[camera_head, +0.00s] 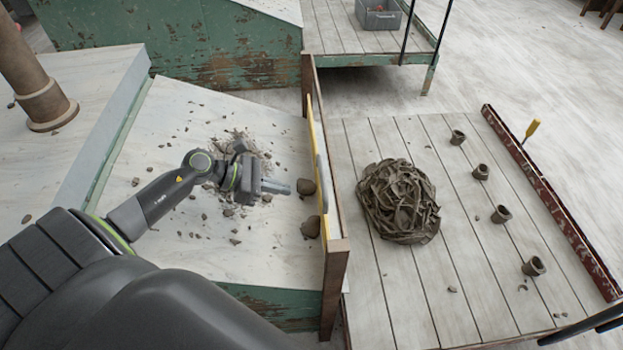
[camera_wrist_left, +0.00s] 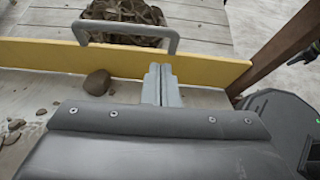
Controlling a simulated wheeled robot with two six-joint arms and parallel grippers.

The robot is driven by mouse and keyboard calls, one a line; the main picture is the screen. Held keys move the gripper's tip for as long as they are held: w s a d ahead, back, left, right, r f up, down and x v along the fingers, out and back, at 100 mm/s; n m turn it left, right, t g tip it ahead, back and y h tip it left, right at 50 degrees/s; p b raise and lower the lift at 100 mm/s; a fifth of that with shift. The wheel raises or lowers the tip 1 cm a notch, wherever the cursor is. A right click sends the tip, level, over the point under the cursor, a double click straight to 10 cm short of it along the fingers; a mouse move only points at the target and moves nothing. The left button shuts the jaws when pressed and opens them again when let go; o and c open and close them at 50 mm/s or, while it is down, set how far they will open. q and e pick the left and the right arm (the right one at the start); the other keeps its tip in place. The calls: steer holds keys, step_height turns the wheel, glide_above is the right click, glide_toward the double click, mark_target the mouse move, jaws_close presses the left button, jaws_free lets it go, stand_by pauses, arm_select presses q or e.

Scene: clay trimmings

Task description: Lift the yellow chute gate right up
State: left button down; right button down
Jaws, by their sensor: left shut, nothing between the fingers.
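The yellow chute gate (camera_head: 312,128) stands between two brown wooden posts at the low end of the pale chute, seen almost edge-on in the head view. It shows as a long yellow board in the left wrist view (camera_wrist_left: 215,70). Its grey bar handle (camera_wrist_left: 125,34) is on the gate and also shows in the head view (camera_head: 322,183). My left gripper (camera_head: 288,188) is shut and empty on the chute side, short of the gate.
Brown clay lumps (camera_head: 306,187) lie near the gate on the chute, with crumbs around. Beyond it, a plank table (camera_head: 375,290) holds a clay trimmings heap (camera_head: 398,200) and several small clay cups. A wooden post (camera_head: 334,285) stands at the gate's near end.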

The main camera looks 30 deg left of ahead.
arm_select(q)
steer(key=x, duration=0.9)
steer(key=shift+d+f, duration=0.2)
steer(key=shift+f, duration=0.15)
arm_select(e)
steer(key=shift+a, duration=0.15)
steer(key=shift+w, duration=0.1)
